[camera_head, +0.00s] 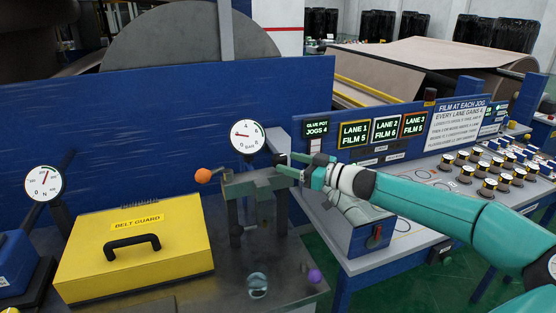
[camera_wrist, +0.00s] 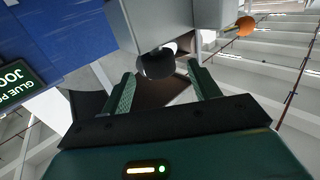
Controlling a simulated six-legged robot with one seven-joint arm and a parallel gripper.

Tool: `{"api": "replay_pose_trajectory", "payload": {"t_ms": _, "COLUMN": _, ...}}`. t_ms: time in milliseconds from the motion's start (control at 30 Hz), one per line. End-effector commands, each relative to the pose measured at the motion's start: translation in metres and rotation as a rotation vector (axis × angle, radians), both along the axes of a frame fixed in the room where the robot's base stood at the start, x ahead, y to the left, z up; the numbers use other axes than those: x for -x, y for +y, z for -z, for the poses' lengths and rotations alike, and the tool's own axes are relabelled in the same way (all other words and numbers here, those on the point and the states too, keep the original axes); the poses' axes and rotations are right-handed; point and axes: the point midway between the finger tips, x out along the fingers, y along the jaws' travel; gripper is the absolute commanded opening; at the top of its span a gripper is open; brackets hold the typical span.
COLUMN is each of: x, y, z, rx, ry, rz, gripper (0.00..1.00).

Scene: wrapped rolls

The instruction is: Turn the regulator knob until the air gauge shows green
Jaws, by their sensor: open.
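The air gauge (camera_head: 247,137) is a white round dial marked BAR, on the blue wall above a grey metal bracket (camera_head: 256,185). Its needle points left, and I see no green on its face. A dark round knob (camera_head: 280,159) sits at the bracket's right end, just under the gauge's right side. My gripper (camera_head: 287,166) reaches it from the right. In the wrist view, my gripper (camera_wrist: 161,72) has its green fingers apart, with the black knob (camera_wrist: 156,63) between or just beyond the tips. I cannot tell whether either finger touches it.
An orange ball handle (camera_head: 203,175) sticks out left of the bracket. A yellow belt guard (camera_head: 135,250) and a second gauge (camera_head: 43,184) stand left. A glass ball (camera_head: 257,285) and purple ball (camera_head: 314,275) are at the front. A bench with signs (camera_head: 355,134) lies right.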

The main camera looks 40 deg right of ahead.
Motion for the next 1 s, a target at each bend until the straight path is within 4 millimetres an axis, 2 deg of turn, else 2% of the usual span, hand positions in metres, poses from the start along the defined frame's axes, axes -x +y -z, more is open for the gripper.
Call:
{"api": "replay_pose_trajectory", "payload": {"t_ms": 100, "x": -0.022, "y": 0.01, "z": 0.001, "rx": -0.001, "ry": 0.002, "rz": -0.003, "gripper": 0.61}}
{"api": "replay_pose_trajectory", "payload": {"t_ms": 300, "x": -0.042, "y": 0.019, "z": 0.0, "rx": 0.0, "ry": 0.0, "rz": -0.002, "gripper": 0.61}}
{"api": "replay_pose_trajectory", "payload": {"t_ms": 600, "x": -0.045, "y": 0.019, "z": 0.001, "rx": 0.0, "ry": 0.001, "rz": 0.001, "gripper": 0.61}}
{"api": "replay_pose_trajectory", "payload": {"t_ms": 633, "x": -0.045, "y": 0.019, "z": 0.001, "rx": 0.0, "ry": 0.001, "rz": 0.001, "gripper": 0.59}}
{"api": "replay_pose_trajectory", "payload": {"t_ms": 833, "x": -0.045, "y": 0.019, "z": 0.001, "rx": 0.0, "ry": 0.001, "rz": 0.0, "gripper": 0.2}}
{"api": "replay_pose_trajectory", "payload": {"t_ms": 867, "x": -0.045, "y": 0.019, "z": 0.001, "rx": 0.0, "ry": 0.001, "rz": 0.0, "gripper": 0.16}}
{"api": "replay_pose_trajectory", "payload": {"t_ms": 1000, "x": -0.045, "y": 0.019, "z": 0.001, "rx": 0.0, "ry": 0.001, "rz": 0.002, "gripper": 0.16}}
